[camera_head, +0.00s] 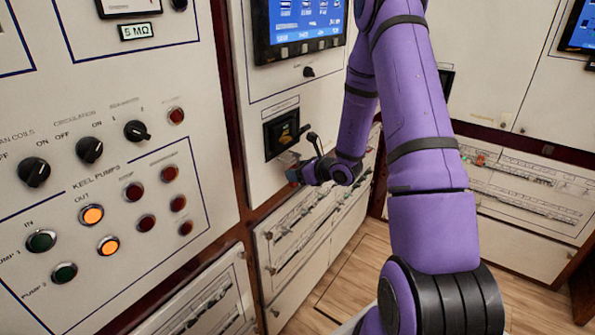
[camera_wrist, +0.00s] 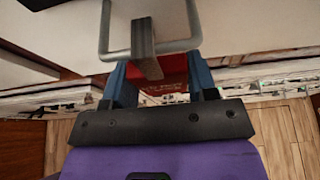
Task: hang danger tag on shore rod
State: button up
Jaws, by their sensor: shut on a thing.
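My gripper (camera_head: 297,174) is at the end of my arm, just below a dark recessed panel (camera_head: 281,133) in the cabinet face. In the wrist view my gripper (camera_wrist: 160,72) has its two blue fingers on either side of a red tag (camera_wrist: 173,72) with faint white print, and it is shut on it. A grey flat bar (camera_wrist: 144,42) and a grey metal U-shaped loop (camera_wrist: 186,44) lie in front of the tag and hide part of it. I cannot tell whether the tag touches them, or whether either is the shore rod.
A left cabinet (camera_head: 110,130) with knobs and lit orange lamps (camera_head: 92,214) stands close by. A blue screen (camera_head: 298,25) is above the recessed panel. Lower drawer fronts (camera_head: 300,225) lie beneath my gripper. The wooden floor (camera_head: 350,285) is clear.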

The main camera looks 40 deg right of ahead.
jog(key=o, duration=1)
jog(key=v, duration=1)
jog(key=shift+s+r, duration=0.25)
jog(key=shift+s, duration=0.1)
jog(key=shift+d, duration=0.1)
